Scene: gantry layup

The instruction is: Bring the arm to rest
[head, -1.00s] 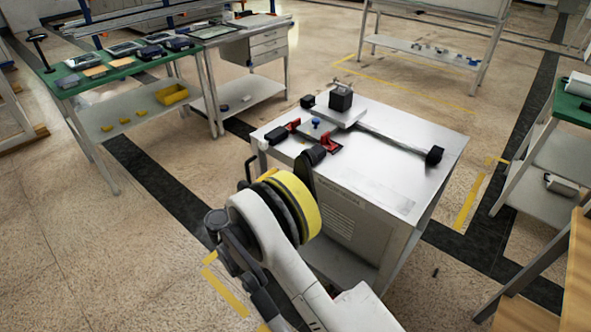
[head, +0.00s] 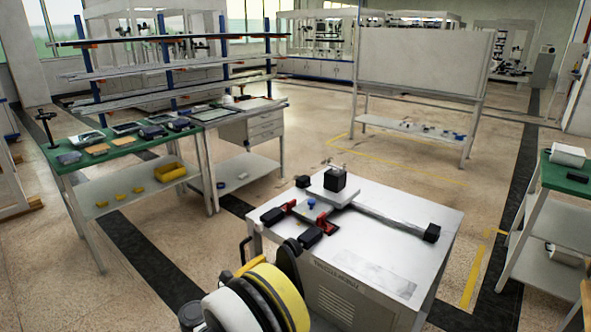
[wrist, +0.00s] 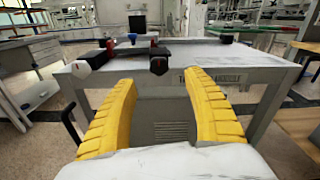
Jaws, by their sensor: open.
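My gripper (wrist: 155,115) shows in the wrist view as two yellow ribbed fingers spread wide apart, with nothing between them. It faces the front of a metal workbench (wrist: 240,76), at a height just below the bench top's edge. In the head view my folded arm, with a yellow band, fills the bottom, in front of the same workbench (head: 390,272). My gripper's fingertips are not clearly visible in the head view.
On the workbench lie red and black clamps (head: 325,222), a plate with a black block (head: 334,180) and a bar with a black end (head: 431,233). A green-topped table (head: 110,155) stands left and another (head: 570,178) right.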

